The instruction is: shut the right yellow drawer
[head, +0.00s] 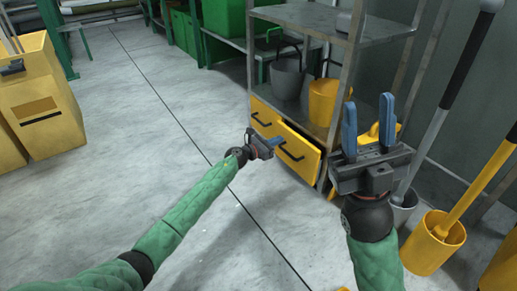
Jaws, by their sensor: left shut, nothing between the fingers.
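The right yellow drawer (304,163) is at the bottom of the grey metal shelf unit. It stands pulled out, its front ahead of the left yellow drawer (258,107), and has a dark bar handle. My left gripper (281,140) is shut and empty, with its blue fingertips at the upper left part of the right drawer's front. I cannot tell whether they touch it. My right gripper (368,125) is raised with its two blue fingers apart and nothing between them. It hides part of the shelf's right side.
A grey bucket (287,79) and a yellow bucket (322,101) stand on the shelf above the drawers. A yellow bucket (431,245) with a pole is on the floor at right. Yellow cabinets (55,112) stand at left. The middle floor is clear.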

